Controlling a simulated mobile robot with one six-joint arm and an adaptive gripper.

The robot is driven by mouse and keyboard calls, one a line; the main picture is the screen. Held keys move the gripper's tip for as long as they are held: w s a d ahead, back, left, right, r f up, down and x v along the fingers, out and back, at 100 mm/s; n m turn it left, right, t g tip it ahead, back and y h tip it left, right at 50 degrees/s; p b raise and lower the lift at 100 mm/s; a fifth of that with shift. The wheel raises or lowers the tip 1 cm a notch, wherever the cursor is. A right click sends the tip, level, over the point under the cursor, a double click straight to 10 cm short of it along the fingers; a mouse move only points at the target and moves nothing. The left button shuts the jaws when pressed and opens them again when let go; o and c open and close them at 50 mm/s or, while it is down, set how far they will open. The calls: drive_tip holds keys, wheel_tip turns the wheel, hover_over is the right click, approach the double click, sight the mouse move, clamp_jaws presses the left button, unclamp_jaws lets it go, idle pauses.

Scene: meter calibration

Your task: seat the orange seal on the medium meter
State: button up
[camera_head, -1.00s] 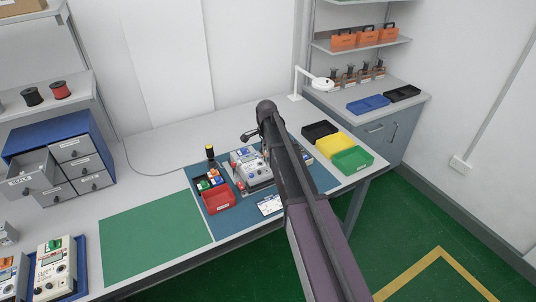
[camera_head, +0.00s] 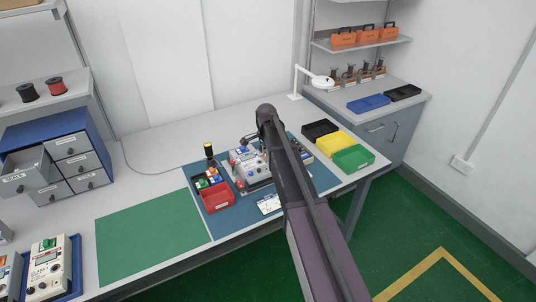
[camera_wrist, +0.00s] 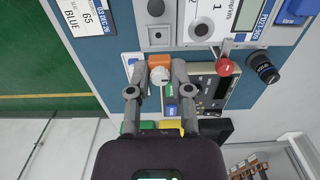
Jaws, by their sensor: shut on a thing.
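My gripper (camera_wrist: 162,68) is shut on the orange seal (camera_wrist: 159,61), with a round white piece showing just below the orange between the fingers. A light grey meter (camera_head: 250,168) stands on the blue mat; its face with dials also shows at the top of the wrist view (camera_wrist: 182,33). The gripper is close to the meter's edge in the wrist view, but whether the seal touches it cannot be told. In the head view my arm hides part of the meter's right side. Other meters (camera_head: 47,268) stand at the far left; the frames do not label any as medium.
A red knob (camera_wrist: 224,67) is beside the meter. Black, yellow (camera_head: 333,144) and green (camera_head: 353,158) trays lie to the right. The green mat (camera_head: 150,236) is clear.

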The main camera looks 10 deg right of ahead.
sight(267, 169)
drive_tip(key=shift+f+b, duration=1.85)
drive_tip(key=shift+f, duration=0.3)
drive_tip(key=shift+s, duration=0.1)
drive_tip(key=shift+f+b, duration=0.55)
drive_tip(key=shift+b, duration=0.05)
idle(1.0)
drive_tip(key=o, duration=0.8)
drive_tip(key=o, duration=0.4)
drive_tip(key=shift+s+r, duration=0.1)
drive_tip(key=shift+r, duration=0.05)
